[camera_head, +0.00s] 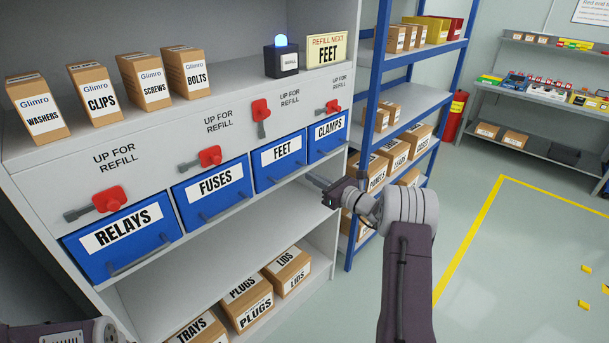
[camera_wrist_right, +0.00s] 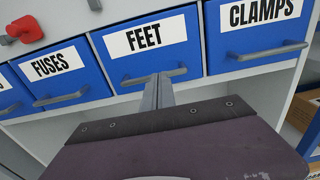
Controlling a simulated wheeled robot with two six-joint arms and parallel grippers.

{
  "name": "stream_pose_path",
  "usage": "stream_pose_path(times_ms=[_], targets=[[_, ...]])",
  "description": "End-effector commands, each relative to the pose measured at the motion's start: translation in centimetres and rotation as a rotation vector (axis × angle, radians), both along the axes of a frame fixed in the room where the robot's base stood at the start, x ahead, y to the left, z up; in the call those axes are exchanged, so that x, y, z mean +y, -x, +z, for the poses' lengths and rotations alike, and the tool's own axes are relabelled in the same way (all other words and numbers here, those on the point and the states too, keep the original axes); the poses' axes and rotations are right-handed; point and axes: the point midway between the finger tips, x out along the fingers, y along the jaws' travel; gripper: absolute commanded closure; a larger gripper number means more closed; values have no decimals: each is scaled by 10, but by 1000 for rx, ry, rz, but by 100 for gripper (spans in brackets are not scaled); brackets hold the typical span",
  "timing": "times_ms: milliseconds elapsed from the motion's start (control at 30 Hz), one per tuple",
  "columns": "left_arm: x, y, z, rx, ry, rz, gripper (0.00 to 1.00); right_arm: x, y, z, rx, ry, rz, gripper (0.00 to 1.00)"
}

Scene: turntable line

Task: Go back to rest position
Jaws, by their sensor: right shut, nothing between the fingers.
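My right gripper (camera_head: 319,182) is shut and empty, in front of the shelf unit just below the gap between the blue FEET bin (camera_head: 280,163) and the CLAMPS bin (camera_head: 328,136). In the right wrist view its shut fingers (camera_wrist_right: 158,92) point at the handle of the FEET bin (camera_wrist_right: 150,39); I cannot tell whether they touch it. My right arm reaches up from the bottom of the head view. Part of my left arm shows at the bottom left corner; its gripper is out of view.
The FUSES bin (camera_head: 210,192) and RELAYS bin (camera_head: 123,238) are left of FEET. The red FEET lever (camera_head: 260,108) hangs down; the other levers lie sideways. A blue lamp (camera_head: 281,40) is lit beside a FEET sign (camera_head: 327,49). A blue rack (camera_head: 359,130) stands close right; floor beyond is open.

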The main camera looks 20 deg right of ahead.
Motion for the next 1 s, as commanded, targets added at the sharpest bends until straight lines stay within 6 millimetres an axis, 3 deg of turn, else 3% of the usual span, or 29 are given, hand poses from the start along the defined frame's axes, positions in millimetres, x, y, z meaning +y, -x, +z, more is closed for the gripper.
stream_pose_path(times_ms=[100, 233, 567, 667, 767, 833, 900, 967, 1000], targets=[[0, 0, -5, 0, 0, 0, 64, -10, 22, -1, 1, -1, -4, 100], [0, 0, -6, 0, 0, 0, 64, -16, 35, -1, 1, 0, -2, 100], [0, 0, -6, 0, 0, 0, 64, -17, 40, 0, 1, 0, 0, 100], [0, 0, -5, 0, 0, 0, 64, -4, 36, 3, -2, 2, 24, 100], [0, 0, -3, 0, 0, 0, 64, 42, 27, 37, -51, 36, 106, 100], [0, 0, -1, 0, 0, 0, 64, 97, 31, 65, -81, 68, 208, 100], [0, 0, 1, 0, 0, 0, 64, 160, 53, 73, -61, 136, 359, 100], [0, 0, 2, 0, 0, 0, 64, 209, 83, 66, -23, 230, 497, 100], [0, 0, 3, 0, 0, 0, 64, 237, 107, 56, 4, 312, 591, 100]])
